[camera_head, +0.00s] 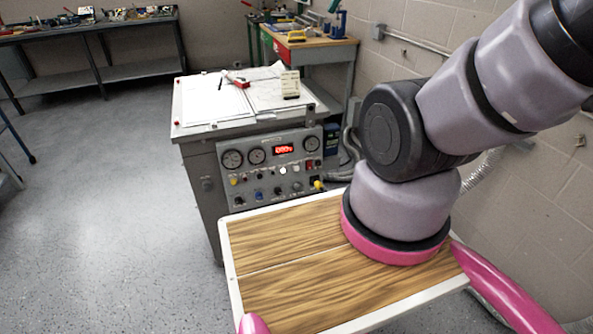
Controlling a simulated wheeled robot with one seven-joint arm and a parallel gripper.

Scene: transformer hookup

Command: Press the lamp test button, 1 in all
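A grey test console (208,208) stands ahead of me, left of my arm. Its sloping front panel (268,170) carries dial gauges (232,159), a lit red digital display (284,149), and rows of small knobs and buttons. Among them are a white one (283,170), a blue one (258,194) and a yellow one (317,185). The labels are too small to read, so I cannot tell which is the lamp test button. My arm rises to the upper right and leaves the picture. My gripper is out of view.
Papers (212,103) and a small upright card (290,85) are on the console top. Workbenches stand at the back left (60,82) and behind the console (312,44). A block wall (520,190) is close on the right. The floor (110,200) at left is clear.

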